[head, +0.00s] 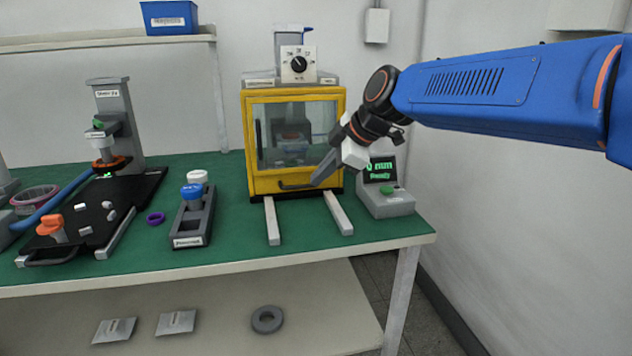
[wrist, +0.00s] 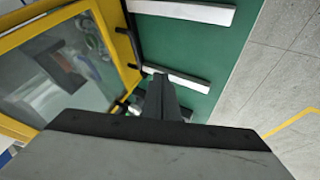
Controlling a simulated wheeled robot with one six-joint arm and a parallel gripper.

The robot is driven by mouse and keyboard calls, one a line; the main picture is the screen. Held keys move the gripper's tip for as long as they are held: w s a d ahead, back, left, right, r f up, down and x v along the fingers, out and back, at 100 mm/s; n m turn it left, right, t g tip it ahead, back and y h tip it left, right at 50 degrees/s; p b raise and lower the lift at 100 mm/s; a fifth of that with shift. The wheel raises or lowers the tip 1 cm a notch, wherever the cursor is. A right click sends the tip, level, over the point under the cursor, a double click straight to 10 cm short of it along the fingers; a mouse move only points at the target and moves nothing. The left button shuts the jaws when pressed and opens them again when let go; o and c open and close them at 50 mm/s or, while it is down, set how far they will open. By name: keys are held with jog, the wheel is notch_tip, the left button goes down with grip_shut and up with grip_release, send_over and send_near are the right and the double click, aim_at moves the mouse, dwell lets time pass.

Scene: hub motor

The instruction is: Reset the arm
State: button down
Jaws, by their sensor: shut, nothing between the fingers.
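My blue arm (head: 470,82) reaches in from the right in the head view. My gripper (head: 325,167) is shut and empty, in front of the lower right of the yellow-framed cabinet (head: 247,150). In the head view its tip overlaps the right end of the dark door handle (head: 297,186); I cannot tell whether they touch. In the wrist view the shut fingers (wrist: 163,90) point at the green bench top, with the yellow door frame (wrist: 118,45) to the left. The cabinet door looks closed.
A display box (head: 386,197) reading "Ready" stands close right of my gripper. Two pale rails (head: 271,220) lie before the cabinet. A rack with a blue-capped part (head: 192,192), a purple ring (head: 156,218) and a press (head: 118,120) stand left. The right wall side is open floor.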

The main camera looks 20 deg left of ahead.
jog(key=s+d+f+m+t+h, duration=0.1)
jog(key=s+d+m, duration=0.15)
jog(key=d, duration=0.65)
jog(key=s+d+f+m+h, duration=0.15)
jog(key=d+m, duration=0.25)
jog(key=d, duration=0.6)
jog(key=s+d+f+m+t+h, duration=0.1)
jog(key=s+d+m, duration=0.2)
jog(key=d, duration=0.6)
jog(key=s+d+f+m+h, duration=0.2)
jog(key=s+d+f+m, duration=0.4)
jog(key=s+d, duration=0.3)
jog(key=s+d+f+m+h, duration=0.2)
jog(key=s+d+f+m, duration=0.5)
jog(key=s+d, duration=0.3)
jog(key=d+f, duration=0.1)
jog(key=d, duration=0.2)
jog(key=shift+s+d+f, duration=0.15)
jog(key=shift+d+f, duration=0.1)
jog(key=shift+f, duration=0.05)
